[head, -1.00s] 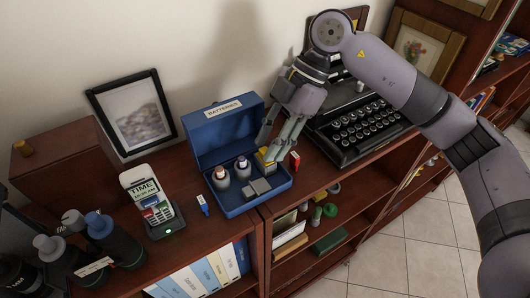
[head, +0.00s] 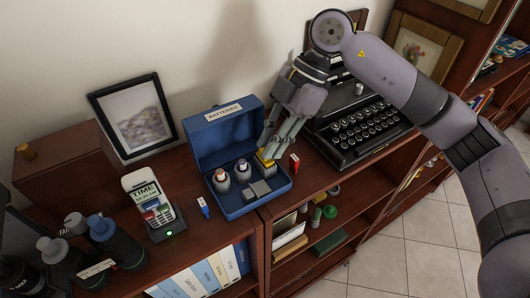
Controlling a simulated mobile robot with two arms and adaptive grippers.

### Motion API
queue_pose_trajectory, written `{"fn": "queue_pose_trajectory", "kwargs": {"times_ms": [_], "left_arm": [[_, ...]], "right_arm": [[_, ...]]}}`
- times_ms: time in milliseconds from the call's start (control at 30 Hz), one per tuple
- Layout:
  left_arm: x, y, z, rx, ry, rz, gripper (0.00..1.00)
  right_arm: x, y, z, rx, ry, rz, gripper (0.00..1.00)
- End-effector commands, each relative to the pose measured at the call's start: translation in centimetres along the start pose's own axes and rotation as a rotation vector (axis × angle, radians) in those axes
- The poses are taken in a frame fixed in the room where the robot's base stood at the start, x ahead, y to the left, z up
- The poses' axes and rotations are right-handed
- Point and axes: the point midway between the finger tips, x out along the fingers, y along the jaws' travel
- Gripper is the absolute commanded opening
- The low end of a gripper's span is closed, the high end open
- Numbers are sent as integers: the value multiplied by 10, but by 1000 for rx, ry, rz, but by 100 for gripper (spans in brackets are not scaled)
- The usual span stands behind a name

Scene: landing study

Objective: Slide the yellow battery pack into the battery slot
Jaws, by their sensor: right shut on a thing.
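The yellow battery pack (head: 265,161) is at the right end of the open blue box (head: 237,209), whose lid is labelled BATTERIES. My right gripper (head: 268,150) reaches down from above and is shut on the pack. The fingers hide part of the pack. I cannot tell how deep the pack sits or whether it touches the box floor. The battery slot cannot be made out clearly under the pack and fingers. My left gripper is not in view.
Two round batteries (head: 222,181) and grey blocks (head: 256,189) sit in the box. A blue marker (head: 204,207) and a card terminal (head: 158,216) are left. Dark bottles (head: 116,243) stand lower left.

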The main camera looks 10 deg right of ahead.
Motion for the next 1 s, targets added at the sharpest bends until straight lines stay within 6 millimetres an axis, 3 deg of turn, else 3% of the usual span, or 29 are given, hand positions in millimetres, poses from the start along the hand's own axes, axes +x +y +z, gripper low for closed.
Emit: {"fn": "queue_pose_trajectory", "kwargs": {"times_ms": [700,1000], "left_arm": [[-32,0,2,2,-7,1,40],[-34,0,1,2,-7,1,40]], "right_arm": [[-34,0,-19,0,0,0,0],[-37,0,-21,0,0,0,0]]}}
